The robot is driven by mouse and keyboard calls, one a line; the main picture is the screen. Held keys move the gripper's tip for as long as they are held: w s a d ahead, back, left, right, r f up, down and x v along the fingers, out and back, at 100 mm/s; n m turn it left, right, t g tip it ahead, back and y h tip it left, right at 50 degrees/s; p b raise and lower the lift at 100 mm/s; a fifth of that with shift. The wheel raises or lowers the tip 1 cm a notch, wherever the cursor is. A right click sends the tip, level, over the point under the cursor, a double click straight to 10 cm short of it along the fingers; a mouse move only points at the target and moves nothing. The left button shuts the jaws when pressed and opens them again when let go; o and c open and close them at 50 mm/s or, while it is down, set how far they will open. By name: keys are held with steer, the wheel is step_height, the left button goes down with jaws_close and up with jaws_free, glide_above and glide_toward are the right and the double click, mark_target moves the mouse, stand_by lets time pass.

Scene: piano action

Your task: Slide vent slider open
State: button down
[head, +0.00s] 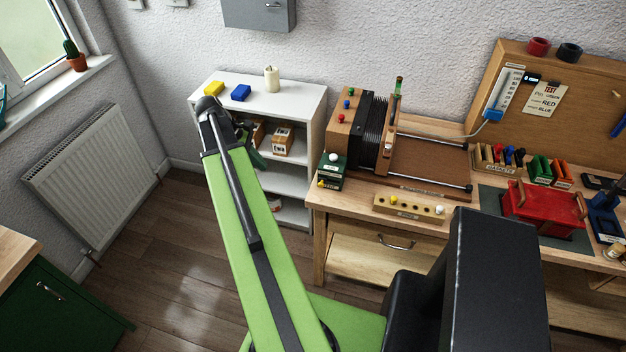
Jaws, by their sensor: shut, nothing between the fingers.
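The vent slider is not plain in the head view, and I cannot pick it out. The wooden bellows unit (345,120) stands on the workbench, with black pleated bellows (370,130) between wooden boards and metal rods at its right. My arm rises from the bottom to an elbow at upper left. My gripper (257,158) is mostly hidden beyond the elbow, in front of the white shelf (300,98). It is shut and empty, left of the bellows unit and apart from it.
The workbench (335,195) also holds a green box (331,171), a pegged wooden block (408,207), and a red case (541,208). A radiator (92,160) is at left; floor between is clear.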

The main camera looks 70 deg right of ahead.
steer(key=s+d+g, duration=0.1)
steer(key=s+d, duration=0.3)
steer(key=s, duration=0.2)
steer(key=shift+s+d+r, duration=0.25)
steer(key=shift+d+r, duration=0.1)
steer(key=b, duration=1)
glide_toward(322, 183)
step_height(322, 183, down, 6)
steer(key=w, duration=0.1)
steer(key=shift+s+d, duration=0.15)
steer(key=shift+s, duration=0.7)
steer(key=shift+s+d+f, duration=0.2)
steer(key=shift+s, duration=0.35)
